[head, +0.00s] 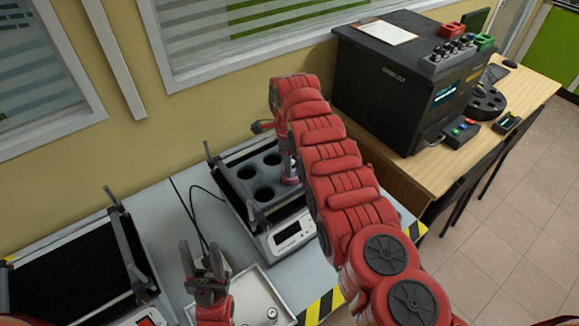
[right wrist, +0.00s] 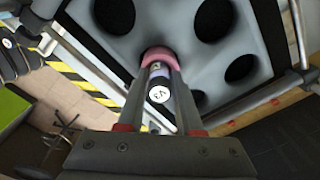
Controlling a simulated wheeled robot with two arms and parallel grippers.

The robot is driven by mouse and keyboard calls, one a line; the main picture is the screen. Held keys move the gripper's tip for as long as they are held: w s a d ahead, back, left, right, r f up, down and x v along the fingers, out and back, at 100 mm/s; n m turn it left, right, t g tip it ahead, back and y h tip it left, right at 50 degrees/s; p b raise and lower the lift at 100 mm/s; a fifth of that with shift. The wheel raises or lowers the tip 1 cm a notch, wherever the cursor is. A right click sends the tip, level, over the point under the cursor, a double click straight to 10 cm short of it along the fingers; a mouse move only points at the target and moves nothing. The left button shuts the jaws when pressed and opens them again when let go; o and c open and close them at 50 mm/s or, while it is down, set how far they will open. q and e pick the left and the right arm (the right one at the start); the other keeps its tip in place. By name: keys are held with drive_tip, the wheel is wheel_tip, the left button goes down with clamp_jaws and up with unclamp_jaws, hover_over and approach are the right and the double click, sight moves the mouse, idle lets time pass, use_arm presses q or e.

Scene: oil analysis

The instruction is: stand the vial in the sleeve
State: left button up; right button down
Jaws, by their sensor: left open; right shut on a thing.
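The vial (right wrist: 159,92) has a white numbered cap and a dark, purple-tinged side. My right gripper (right wrist: 160,75) is shut on it, with one finger on each side. The pink sleeve (right wrist: 158,55) sits at a hole of the grey block, and its ring shows just beyond the fingertips. In the head view the pink sleeve (head: 291,181) is at the block's right side, under my right gripper, which my arm partly hides. The vial's far end lies at the sleeve; I cannot tell how deep it is. My left gripper (head: 203,262) is open and empty, above the table.
The grey block (head: 250,180) has several dark round holes and sits on a device with a display (head: 286,235). A white tray (head: 245,312) holds a small round object (head: 272,313). Another black-topped device (head: 75,270) stands left. A large black machine (head: 400,85) stands right.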

drive_tip(key=shift+r, duration=0.1)
drive_tip(key=shift+f, duration=0.2)
drive_tip(key=c, duration=0.6)
unclamp_jaws()
drive_tip(key=shift+o, duration=0.2)
drive_tip(key=shift+r, duration=0.1)
